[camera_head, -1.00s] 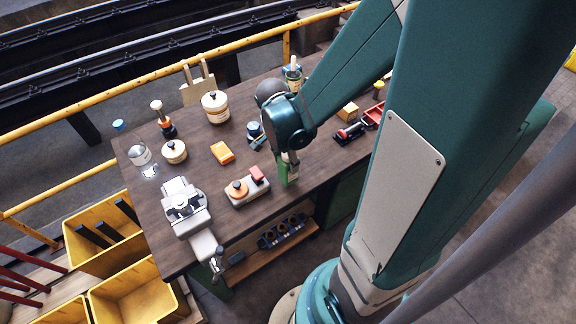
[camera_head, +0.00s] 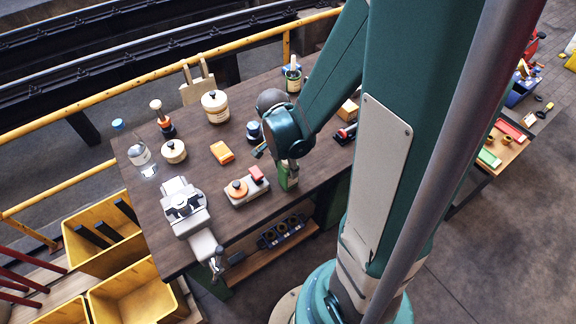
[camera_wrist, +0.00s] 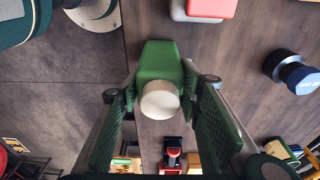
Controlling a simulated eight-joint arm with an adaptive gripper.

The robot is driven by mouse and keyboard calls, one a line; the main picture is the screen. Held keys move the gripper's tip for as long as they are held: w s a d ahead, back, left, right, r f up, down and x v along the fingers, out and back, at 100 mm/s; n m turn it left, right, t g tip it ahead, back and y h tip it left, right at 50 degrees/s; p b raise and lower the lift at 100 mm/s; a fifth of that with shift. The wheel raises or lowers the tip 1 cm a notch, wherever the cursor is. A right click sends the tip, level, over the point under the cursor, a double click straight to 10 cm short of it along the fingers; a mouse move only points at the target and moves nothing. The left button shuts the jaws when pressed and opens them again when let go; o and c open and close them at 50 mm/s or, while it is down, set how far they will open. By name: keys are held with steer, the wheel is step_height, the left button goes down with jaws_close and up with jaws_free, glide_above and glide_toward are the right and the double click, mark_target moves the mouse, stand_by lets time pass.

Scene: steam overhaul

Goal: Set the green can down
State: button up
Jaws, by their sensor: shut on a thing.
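The green can (camera_head: 288,180) is upright, or nearly so, near the front edge of the dark wooden workbench (camera_head: 225,185). In the wrist view the green can (camera_wrist: 159,60) shows a green body and a round white cap facing the camera. My gripper (camera_head: 290,166) is above the can, shut on it, with one finger on each side in the wrist view (camera_wrist: 160,88). Whether the can's base touches the bench top is unclear.
A vise (camera_head: 184,205) stands at the front left. An orange block (camera_head: 222,152) and a dark-blue-capped jar (camera_head: 255,133) are behind. The bench's front edge is close.

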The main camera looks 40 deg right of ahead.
steer(key=o, duration=1.1)
steer(key=shift+f, duration=0.1)
steer(key=shift+r, duration=0.25)
steer(key=shift+a+r+p, duration=0.25)
steer(key=shift+a+r, duration=0.05)
steer(key=shift+r, duration=1.65)
steer(key=shift+a+r+p, duration=0.2)
steer(key=shift+a+r, duration=0.1)
steer(key=shift+r, duration=1.65)
steer(key=shift+a+r+p, duration=0.25)
steer(key=shift+a+r, duration=0.05)
steer(key=shift+r, duration=1.65)
steer(key=shift+s+a+r+n+t+y, duration=0.45)
steer(key=shift+a+r+n+t, duration=1.05)
steer(key=shift+r+n, duration=1.25)
steer(key=shift+s+a+r+n+t+y, duration=0.15)
steer(key=shift+s+a+r+n+t, duration=0.6)
steer(key=shift+a+r+n, duration=1.95)
steer(key=shift+s+a+r+n+t+y, duration=0.35)
steer(key=shift+a+r+n+t, duration=1.3)
steer(key=shift+n, duration=1.9)
